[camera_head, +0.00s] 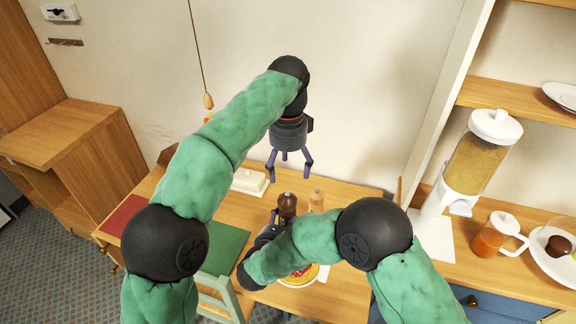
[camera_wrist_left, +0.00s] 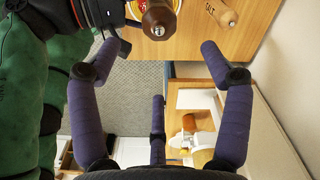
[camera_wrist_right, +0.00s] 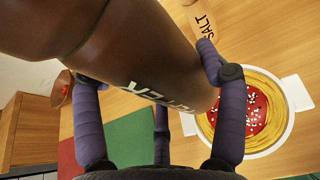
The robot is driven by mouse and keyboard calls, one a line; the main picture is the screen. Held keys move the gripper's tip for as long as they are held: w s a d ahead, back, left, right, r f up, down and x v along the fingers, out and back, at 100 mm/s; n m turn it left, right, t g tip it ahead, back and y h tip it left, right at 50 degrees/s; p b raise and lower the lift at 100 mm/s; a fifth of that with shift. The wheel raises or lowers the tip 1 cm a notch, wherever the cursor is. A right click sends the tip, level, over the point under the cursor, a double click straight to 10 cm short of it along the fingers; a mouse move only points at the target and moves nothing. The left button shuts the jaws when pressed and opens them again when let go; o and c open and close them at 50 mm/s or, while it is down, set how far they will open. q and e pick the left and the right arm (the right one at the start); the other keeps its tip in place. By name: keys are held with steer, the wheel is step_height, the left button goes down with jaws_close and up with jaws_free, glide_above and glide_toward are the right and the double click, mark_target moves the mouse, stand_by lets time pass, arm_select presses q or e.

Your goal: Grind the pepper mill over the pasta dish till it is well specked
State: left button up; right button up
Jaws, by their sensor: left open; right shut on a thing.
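The dark brown pepper mill (camera_head: 287,204) is held by my right gripper (camera_wrist_right: 150,78), which is shut around its body; its lettering shows in the right wrist view. The mill's round top (camera_wrist_left: 158,18) shows in the left wrist view. The pasta dish (camera_wrist_right: 285,120) is a white dish of yellow pasta with red sauce and pale bits, beside the mill in the right wrist view. I cannot tell whether dark specks lie on it. In the head view my right arm partly covers the dish (camera_head: 300,279). My left gripper (camera_head: 288,172) is open and empty, above the table behind the mill.
A pale wooden salt mill (camera_head: 316,200) stands close to the pepper mill. A white butter dish (camera_head: 249,181) is at the back of the table. A green mat (camera_head: 222,248) and a red mat (camera_head: 122,214) lie left. A grain dispenser (camera_head: 475,155) and orange jug (camera_head: 492,239) stand right.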

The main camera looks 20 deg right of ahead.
mark_target(289, 193)
arm_select(q)
steer(key=shift+f+m, duration=0.2)
steer(key=shift+m, duration=0.1)
steer(key=shift+f, duration=0.4)
step_height(289, 193, down, 11)
steer(key=shift+r, duration=0.1)
steer(key=c, duration=1.3)
steer(key=shift+o, duration=0.2)
steer(key=m, duration=0.4)
steer(key=shift+m, duration=0.3)
arm_select(e)
steer(key=shift+r, duration=0.1)
arm_select(q)
steer(key=m, duration=0.5)
steer(key=shift+d, duration=0.1)
steer(key=m, duration=0.4)
steer(key=shift+m, duration=0.4)
arm_select(e)
steer(key=shift+a, duration=0.1)
arm_select(q)
steer(key=m, duration=0.5)
arm_select(e)
steer(key=shift+w, duration=0.1)
